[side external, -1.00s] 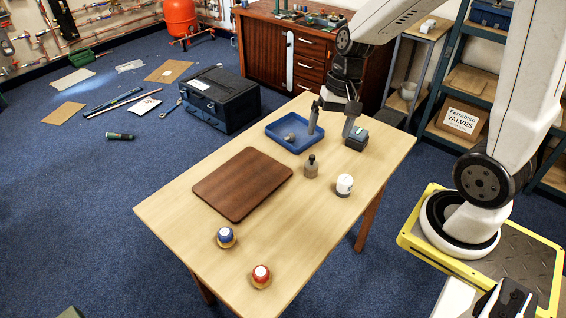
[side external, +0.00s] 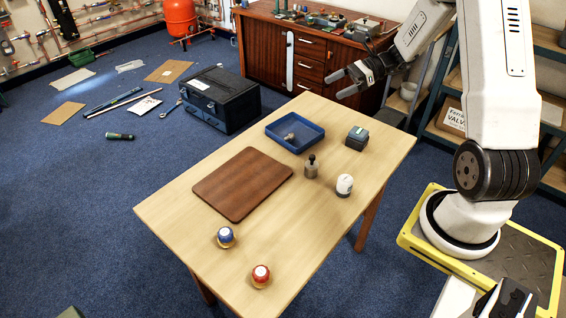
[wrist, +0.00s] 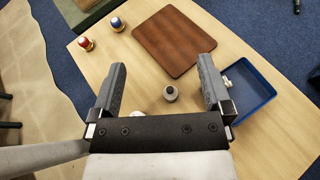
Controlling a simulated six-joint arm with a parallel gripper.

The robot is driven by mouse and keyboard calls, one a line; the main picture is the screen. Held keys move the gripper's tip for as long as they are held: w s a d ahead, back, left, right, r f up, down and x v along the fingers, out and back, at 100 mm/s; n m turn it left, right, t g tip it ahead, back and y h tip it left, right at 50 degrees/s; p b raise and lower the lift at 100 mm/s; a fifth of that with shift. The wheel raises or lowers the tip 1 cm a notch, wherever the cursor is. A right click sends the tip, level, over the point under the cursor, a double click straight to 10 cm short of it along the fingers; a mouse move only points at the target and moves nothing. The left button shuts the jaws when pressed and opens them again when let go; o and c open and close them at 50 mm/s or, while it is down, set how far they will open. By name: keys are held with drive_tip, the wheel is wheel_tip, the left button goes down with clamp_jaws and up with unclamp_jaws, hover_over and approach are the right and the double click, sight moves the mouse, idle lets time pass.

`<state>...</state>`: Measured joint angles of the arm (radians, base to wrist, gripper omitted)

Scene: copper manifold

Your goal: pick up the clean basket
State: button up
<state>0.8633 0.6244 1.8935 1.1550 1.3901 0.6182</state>
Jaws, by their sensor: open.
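I cannot make out for sure which thing is the clean basket. A small greyish-pink piece (side external: 289,137) lies in the blue tray (side external: 311,148) at the back of the table, and it is too small to identify. In the wrist view the tray (wrist: 266,75) is at the right, and my right finger partly hides the small pale piece in it. My gripper (side external: 336,83) is open and empty, raised above the table's back end, apart from everything. Its two fingers (wrist: 163,66) spread wide in the wrist view, with the small dark-topped bottle (wrist: 171,93) below between them.
On the table, a dark box (side external: 357,138) stands right of the tray, and a white jar (side external: 344,185) near the bottle. A brown board (side external: 243,183) lies mid-table. Blue-topped (side external: 225,236) and red-topped (side external: 261,275) pieces stand at the front. A black toolbox (side external: 220,100) is on the floor.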

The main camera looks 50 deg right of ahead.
approach(313, 163)
drive_tip(key=w+a+f, duration=0.2)
drive_tip(key=a+f, duration=0.1)
drive_tip(key=shift+w, duration=0.35)
drive_tip(key=shift+x, duration=1.3)
drive_tip(key=shift+x, duration=2.6)
drive_tip(key=shift+r, duration=0.15)
drive_tip(key=c, duration=1.3)
drive_tip(key=shift+r, duration=0.2)
drive_tip(key=shift+c, duration=0.2)
